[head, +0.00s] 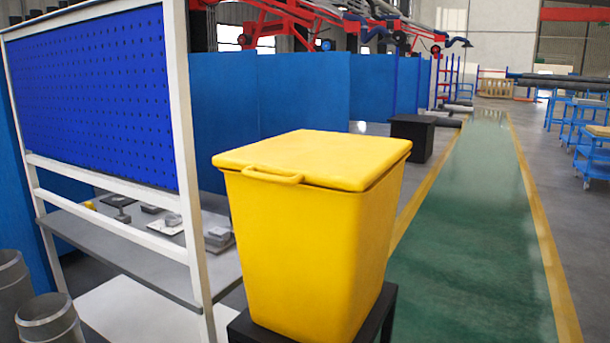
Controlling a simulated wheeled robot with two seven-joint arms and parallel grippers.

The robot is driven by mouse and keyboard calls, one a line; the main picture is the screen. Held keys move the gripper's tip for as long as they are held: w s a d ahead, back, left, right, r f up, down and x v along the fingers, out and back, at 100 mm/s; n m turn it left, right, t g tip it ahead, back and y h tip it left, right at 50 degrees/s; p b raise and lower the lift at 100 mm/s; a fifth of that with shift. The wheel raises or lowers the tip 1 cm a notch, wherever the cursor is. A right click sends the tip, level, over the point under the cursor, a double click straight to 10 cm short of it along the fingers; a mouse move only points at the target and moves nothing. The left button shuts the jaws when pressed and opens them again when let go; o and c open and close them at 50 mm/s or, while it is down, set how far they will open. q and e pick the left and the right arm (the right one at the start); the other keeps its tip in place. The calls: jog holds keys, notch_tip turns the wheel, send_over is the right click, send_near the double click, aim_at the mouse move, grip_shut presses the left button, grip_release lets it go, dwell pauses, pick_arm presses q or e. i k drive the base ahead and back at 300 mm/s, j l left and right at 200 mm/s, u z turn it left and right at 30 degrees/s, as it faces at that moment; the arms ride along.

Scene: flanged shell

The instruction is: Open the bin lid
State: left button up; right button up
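A yellow bin (300,255) stands upright in the middle of the head view, on a black stand (388,310). Its flat yellow lid (318,157) lies shut across the top, with a thin dark gap showing below its right edge. A yellow loop handle (272,175) sticks out from the lid's front edge, facing me. Neither of my grippers is in view, so nothing touches the bin or lid here.
A white-framed workbench with a blue pegboard (95,95) stands close on the left, with metal parts on its grey shelf (150,265). Grey metal cylinders (48,322) are at the lower left. A clear green walkway (470,230) runs along the right.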

aim_at(352, 163)
jog(key=i+j+z, duration=0.3)
jog(key=j+z, duration=0.25)
jog(key=j, duration=0.15)
jog(key=i+j+z, duration=0.15)
jog(key=j+z, duration=0.15)
jog(key=j, duration=0.15)
jog(key=i+j+z, duration=0.1)
jog(key=j+z, duration=0.15)
jog(key=j, duration=0.15)
